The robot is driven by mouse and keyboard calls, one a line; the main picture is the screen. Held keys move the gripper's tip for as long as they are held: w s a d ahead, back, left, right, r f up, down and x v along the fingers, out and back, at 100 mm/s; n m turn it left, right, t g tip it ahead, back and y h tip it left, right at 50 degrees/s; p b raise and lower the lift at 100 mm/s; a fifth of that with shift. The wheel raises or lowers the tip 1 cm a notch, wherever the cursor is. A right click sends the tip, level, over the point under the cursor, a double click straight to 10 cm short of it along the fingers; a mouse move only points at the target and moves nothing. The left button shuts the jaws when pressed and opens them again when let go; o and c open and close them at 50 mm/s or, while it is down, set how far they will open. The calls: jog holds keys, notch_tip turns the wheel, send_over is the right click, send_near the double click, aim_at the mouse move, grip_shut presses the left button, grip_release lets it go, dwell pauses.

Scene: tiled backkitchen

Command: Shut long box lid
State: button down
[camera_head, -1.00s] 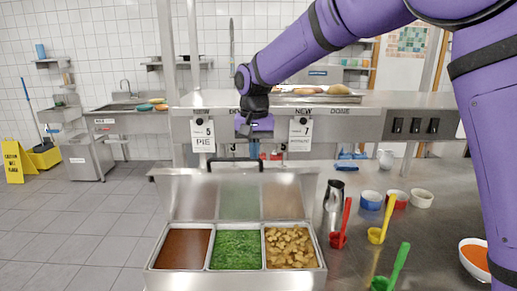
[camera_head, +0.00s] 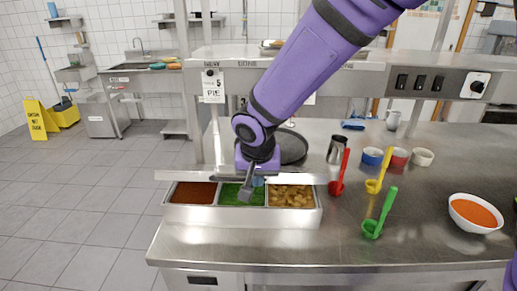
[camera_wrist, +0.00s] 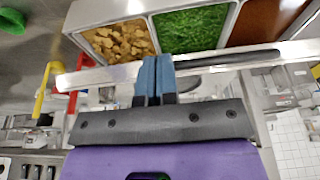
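The long box (camera_head: 240,216) is a steel container on the counter with three compartments of brown sauce, green bits and tan chunks. Its lid (camera_head: 296,178) is raised and seen nearly edge-on in the head view, as a thin band above the back of the compartments. The food still shows below it. My gripper (camera_head: 257,181) is at the middle of the lid. In the wrist view my gripper's blue fingers (camera_wrist: 152,77) are together and overlap the lid edge (camera_wrist: 100,76). A dark bar, apparently the handle (camera_wrist: 230,60), runs to their right. I see nothing held between the fingers.
A round dark pan (camera_head: 292,147) lies behind the box. A metal jug (camera_head: 337,150), red, yellow and green ladles (camera_head: 373,229), small bowls (camera_head: 372,156) and a soup bowl (camera_head: 476,212) stand to the right. The counter in front of the box is clear.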

jog(key=shift+s+f, duration=0.55)
jog(key=shift+f, duration=1.7)
jog(key=shift+s+f, duration=0.6)
jog(key=shift+f, duration=1.7)
jog(key=shift+s+f, duration=0.55)
jog(key=shift+f, duration=1.7)
jog(key=shift+a, duration=0.1)
